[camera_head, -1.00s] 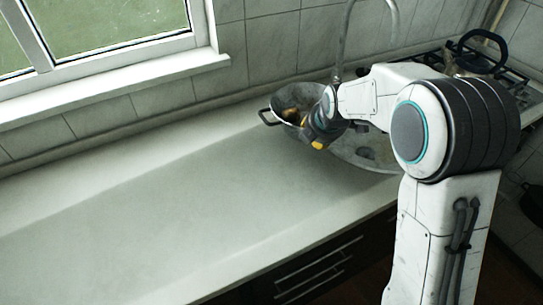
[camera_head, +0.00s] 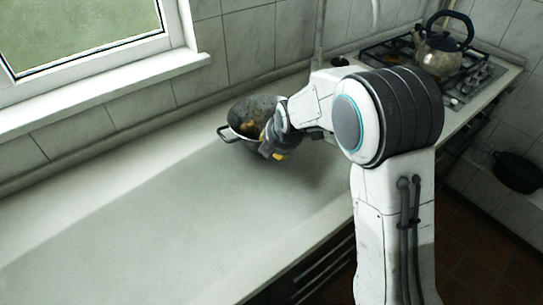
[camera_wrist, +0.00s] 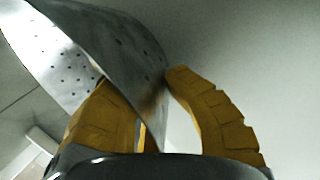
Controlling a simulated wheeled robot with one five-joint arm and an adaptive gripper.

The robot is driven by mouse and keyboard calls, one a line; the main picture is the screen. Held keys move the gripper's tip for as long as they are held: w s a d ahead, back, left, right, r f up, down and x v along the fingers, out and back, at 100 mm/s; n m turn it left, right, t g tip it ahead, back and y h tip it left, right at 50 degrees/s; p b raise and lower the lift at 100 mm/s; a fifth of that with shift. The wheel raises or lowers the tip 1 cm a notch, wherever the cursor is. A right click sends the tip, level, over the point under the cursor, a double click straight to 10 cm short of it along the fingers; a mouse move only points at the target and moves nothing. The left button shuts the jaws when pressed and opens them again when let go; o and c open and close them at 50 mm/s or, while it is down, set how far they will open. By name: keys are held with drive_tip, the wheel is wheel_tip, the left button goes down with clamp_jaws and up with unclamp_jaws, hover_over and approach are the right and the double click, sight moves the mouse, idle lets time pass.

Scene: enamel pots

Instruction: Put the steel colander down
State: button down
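The steel colander (camera_head: 255,106) is a grey bowl with small holes and a dark loop handle at its left. It is tilted over the counter (camera_head: 170,220) near the back wall. I cannot tell whether its underside touches the counter. My gripper (camera_head: 263,138) is at its right, front side, with one orange finger inside the bowl and the other outside. The far handle is hidden by my gripper and arm.
The counter to the left and in front is bare. A tiled wall and window sill (camera_head: 110,92) run along the back. A kettle (camera_head: 440,50) stands on the stove (camera_head: 475,82) at the right. A dark pot (camera_head: 517,172) is at the far right. My arm hides the sink area.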

wheel_tip(320, 180, down, 3)
drive_tip(key=shift+b, duration=0.75)
drive_tip(key=shift+r, duration=0.1)
drive_tip(key=c, duration=1.4)
unclamp_jaws()
